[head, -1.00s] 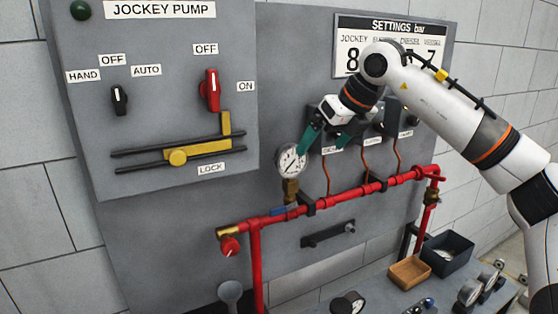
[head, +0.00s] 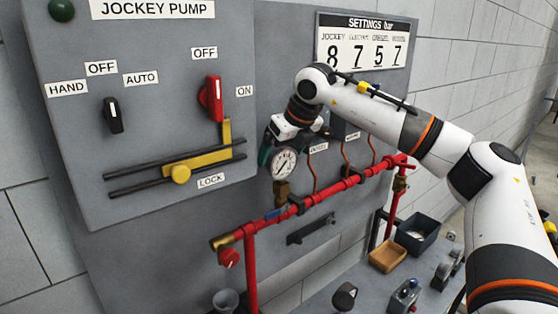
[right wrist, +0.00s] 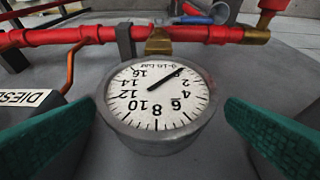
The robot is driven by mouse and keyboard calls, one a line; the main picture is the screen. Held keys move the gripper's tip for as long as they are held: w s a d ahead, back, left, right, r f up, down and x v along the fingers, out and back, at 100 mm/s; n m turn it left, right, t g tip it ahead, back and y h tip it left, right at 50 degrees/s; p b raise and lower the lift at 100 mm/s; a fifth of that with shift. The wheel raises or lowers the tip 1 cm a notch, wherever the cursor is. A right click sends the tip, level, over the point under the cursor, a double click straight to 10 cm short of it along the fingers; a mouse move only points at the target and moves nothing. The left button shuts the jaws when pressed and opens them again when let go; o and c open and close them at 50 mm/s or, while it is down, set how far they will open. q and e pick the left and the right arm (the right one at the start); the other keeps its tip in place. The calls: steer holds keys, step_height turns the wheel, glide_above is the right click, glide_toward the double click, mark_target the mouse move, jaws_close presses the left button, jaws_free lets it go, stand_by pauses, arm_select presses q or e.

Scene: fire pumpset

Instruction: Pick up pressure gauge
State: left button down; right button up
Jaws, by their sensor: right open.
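The pressure gauge (head: 284,162) is round with a white dial and a grey rim. It stands on a brass fitting (head: 282,192) on the red pipe (head: 330,192). My right gripper (head: 282,150) is at the gauge, its green fingers partly hidden behind the dial and the wrist. In the right wrist view, the gauge (right wrist: 157,95) fills the middle, and the open green fingers (right wrist: 157,130) stand on either side with gaps to the rim. My left gripper is not in view.
The grey jockey pump panel (head: 150,60) with a red switch (head: 211,98) stands to the left. A brown tray (head: 387,257) and a dark bin (head: 416,232) sit on the bench at right, near several loose gauges and parts. Thin copper tubes (head: 345,150) rise right of the gauge.

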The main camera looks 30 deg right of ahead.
mark_target(280, 161)
steer(key=p+x, duration=0.1)
steer(key=x, duration=0.2)
steer(key=shift+d+f+p, duration=0.1)
steer(key=shift+f+p, duration=0.15)
steer(key=shift+p, duration=0.05)
steer(key=shift+w+f, duration=0.1)
steer(key=shift+f, duration=0.2)
steer(key=shift+w+f, duration=0.1)
steer(key=shift+c, duration=0.5)
steer(key=c, duration=0.6)
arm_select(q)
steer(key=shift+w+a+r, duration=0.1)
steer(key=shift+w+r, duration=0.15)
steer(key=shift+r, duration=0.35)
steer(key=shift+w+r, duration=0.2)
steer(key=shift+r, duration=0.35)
arm_select(e)
steer(key=c, duration=0.5)
